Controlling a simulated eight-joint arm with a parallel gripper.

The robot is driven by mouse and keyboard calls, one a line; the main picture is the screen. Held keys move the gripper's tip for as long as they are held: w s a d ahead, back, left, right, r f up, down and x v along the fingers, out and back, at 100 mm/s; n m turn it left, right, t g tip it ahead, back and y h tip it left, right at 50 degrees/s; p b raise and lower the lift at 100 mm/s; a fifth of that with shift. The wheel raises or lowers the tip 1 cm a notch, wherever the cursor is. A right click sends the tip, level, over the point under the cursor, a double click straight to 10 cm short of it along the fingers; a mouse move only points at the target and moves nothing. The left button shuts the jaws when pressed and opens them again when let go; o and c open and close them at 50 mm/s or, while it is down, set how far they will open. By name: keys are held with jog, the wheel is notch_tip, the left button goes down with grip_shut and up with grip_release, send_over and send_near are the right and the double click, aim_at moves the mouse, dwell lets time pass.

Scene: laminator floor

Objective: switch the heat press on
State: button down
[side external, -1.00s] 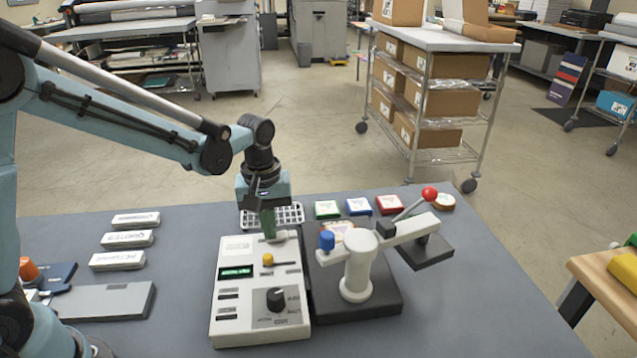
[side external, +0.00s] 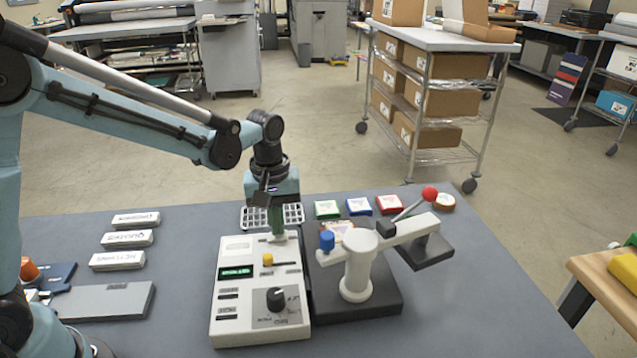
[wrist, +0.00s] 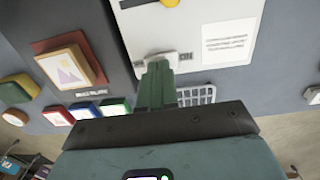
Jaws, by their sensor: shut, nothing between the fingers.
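The heat press has a white control box (side external: 228,310) with a lit green display (side external: 236,272), a yellow button (side external: 268,259) and a black dial (side external: 276,299). Beside it stands the press with a pale swing arm (side external: 405,228), red ball handle (side external: 429,193) and blue knob (side external: 326,240). My gripper (side external: 277,234) points down at the far end of the box, its green fingers shut and empty. In the wrist view my gripper (wrist: 157,68) is at a pale switch piece (wrist: 150,58) on the box, partly hiding it. Contact and the switch's position cannot be told.
A white grid rack (side external: 292,212) stands just behind my gripper. Coloured square pieces, green (side external: 327,208), blue (side external: 358,206) and red (side external: 389,204), line the far edge. White labelled blocks (side external: 128,238) and a grey slab (side external: 105,300) lie left.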

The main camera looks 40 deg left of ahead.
aim_at(268, 237)
notch_tip(268, 237, up, 14)
jog(key=s+a, duration=0.1)
jog(key=shift+s+a, duration=0.2)
jog(key=shift+f, duration=0.1)
dwell(0.4)
jog(key=s+a+f+m+t, duration=0.2)
jog(key=s+f+m+t, duration=0.3)
jog(key=s+m+t, duration=0.2)
jog(key=shift+s+f+m, duration=0.25)
jog(key=shift+s+m, duration=0.75)
jog(key=shift+s, duration=0.95)
jog(key=c, duration=1.8)
grip_release()
